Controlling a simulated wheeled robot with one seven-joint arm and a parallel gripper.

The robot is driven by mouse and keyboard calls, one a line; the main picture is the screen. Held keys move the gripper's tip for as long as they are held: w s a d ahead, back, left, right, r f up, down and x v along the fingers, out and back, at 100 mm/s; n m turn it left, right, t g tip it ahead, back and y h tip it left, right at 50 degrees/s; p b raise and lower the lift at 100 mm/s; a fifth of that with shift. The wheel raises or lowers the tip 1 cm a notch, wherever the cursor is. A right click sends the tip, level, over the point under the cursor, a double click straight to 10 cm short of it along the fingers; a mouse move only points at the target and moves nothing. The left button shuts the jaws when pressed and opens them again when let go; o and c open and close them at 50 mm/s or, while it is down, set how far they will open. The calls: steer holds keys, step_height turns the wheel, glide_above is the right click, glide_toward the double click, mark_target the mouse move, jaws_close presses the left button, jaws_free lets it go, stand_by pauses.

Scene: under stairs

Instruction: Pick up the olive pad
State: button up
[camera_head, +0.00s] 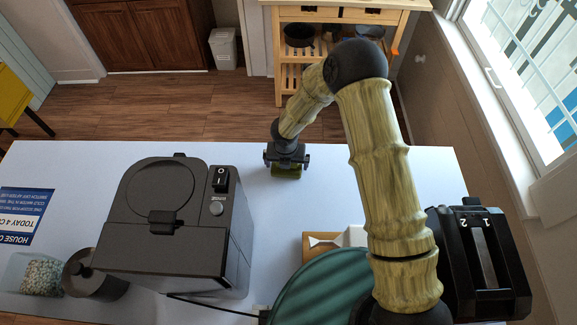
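The olive pad (287,173) is a small dark yellow-green piece on the white table, near its back edge and right of the black machine. Only its near part shows, because my gripper (286,163) covers the rest. My gripper points down right at the pad, reached by my wood-patterned arm from the right. The fingers are small and dark here, so I cannot tell whether they are open or closed on the pad, or whether the pad is touching the table.
A black machine (165,225) stands left of my gripper. A teal ribbed object (325,290), a wooden box (316,248) and a black toaster-like appliance (485,260) are at the front and right. The white tabletop (330,195) around the gripper is clear.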

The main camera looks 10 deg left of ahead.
stand_by(0.4)
steer(key=c, duration=0.7)
steer(key=shift+w, duration=0.1)
steer(key=shift+r, duration=0.15)
step_height(320, 180, up, 10)
steer(key=shift+a+f+b, duration=0.1)
steer(key=shift+f+b, duration=0.15)
steer(key=shift+b, duration=0.45)
steer(key=shift+s+r, duration=0.15)
steer(key=shift+s, duration=0.05)
steer(key=shift+w, duration=0.1)
